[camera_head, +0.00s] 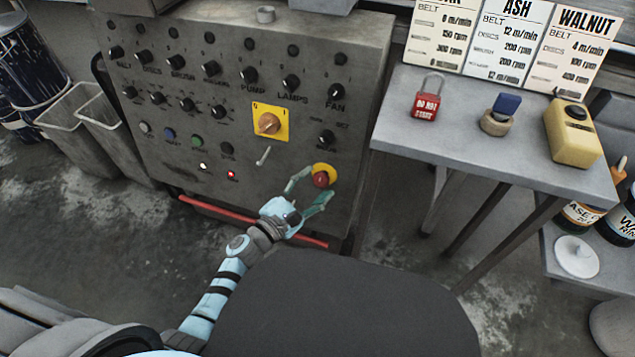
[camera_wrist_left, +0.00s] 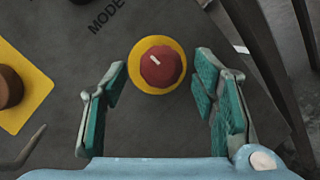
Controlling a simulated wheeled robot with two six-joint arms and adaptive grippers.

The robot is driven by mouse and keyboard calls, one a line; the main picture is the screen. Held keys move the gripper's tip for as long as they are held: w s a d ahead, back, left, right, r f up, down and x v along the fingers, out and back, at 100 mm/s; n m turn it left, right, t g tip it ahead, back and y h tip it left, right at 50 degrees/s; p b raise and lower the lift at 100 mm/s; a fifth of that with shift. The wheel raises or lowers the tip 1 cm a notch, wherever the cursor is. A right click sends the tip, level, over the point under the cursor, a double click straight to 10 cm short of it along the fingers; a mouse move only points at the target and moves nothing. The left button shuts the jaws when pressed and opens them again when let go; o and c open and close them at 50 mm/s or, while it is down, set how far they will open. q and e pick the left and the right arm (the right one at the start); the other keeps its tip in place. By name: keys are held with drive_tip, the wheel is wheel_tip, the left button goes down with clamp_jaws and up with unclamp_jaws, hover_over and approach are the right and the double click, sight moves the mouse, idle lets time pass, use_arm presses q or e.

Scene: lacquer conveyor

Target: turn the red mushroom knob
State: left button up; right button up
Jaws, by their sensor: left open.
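The red mushroom knob (camera_head: 321,180) sits on a round yellow plate at the lower right of the grey control panel (camera_head: 225,60). My left gripper (camera_head: 309,185) is open in front of it, with its fingers on either side of the knob in the head view. In the left wrist view the red knob (camera_wrist_left: 161,67) with a white mark shows just beyond and between the open fingertips (camera_wrist_left: 160,75). Gaps show between each finger and the knob there. My right gripper is not in view.
An orange rotary switch (camera_head: 268,123) on a yellow square and a small lever (camera_head: 263,156) are left of the knob. A red bar (camera_head: 220,213) runs along the panel's bottom. A grey table (camera_head: 460,143) with a red padlock (camera_head: 427,98) stands at right.

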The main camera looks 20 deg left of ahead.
use_arm(q)
drive_tip(key=shift+w+d, duration=0.35)
drive_tip(key=shift+w, duration=0.25)
drive_tip(key=shift+c, duration=0.3)
